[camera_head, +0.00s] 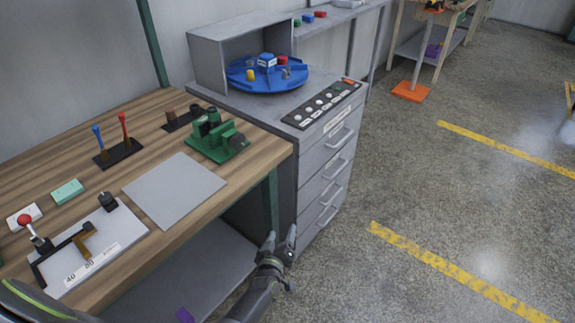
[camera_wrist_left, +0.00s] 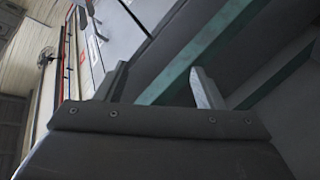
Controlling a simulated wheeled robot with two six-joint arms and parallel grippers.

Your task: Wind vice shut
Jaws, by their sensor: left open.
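The green vice (camera_head: 217,137) stands near the back right corner of the wooden workbench (camera_head: 160,107). A dark round part shows on its right side. The gap between its jaws is too small to judge. My left gripper (camera_head: 280,243) is in front of the grey drawer cabinet, below the bench top, apart from the vice. In the left wrist view its two fingers (camera_wrist_left: 160,82) stand wide apart with nothing between them. The vice is not seen in that view. My right gripper is not in view.
A grey plate (camera_head: 174,190) lies in front of the vice. A toggle clamp board (camera_head: 88,250) is at the front left, with red and blue handled tools (camera_head: 118,152) behind. The drawer cabinet (camera_head: 328,165) carries a blue turntable (camera_head: 267,79).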

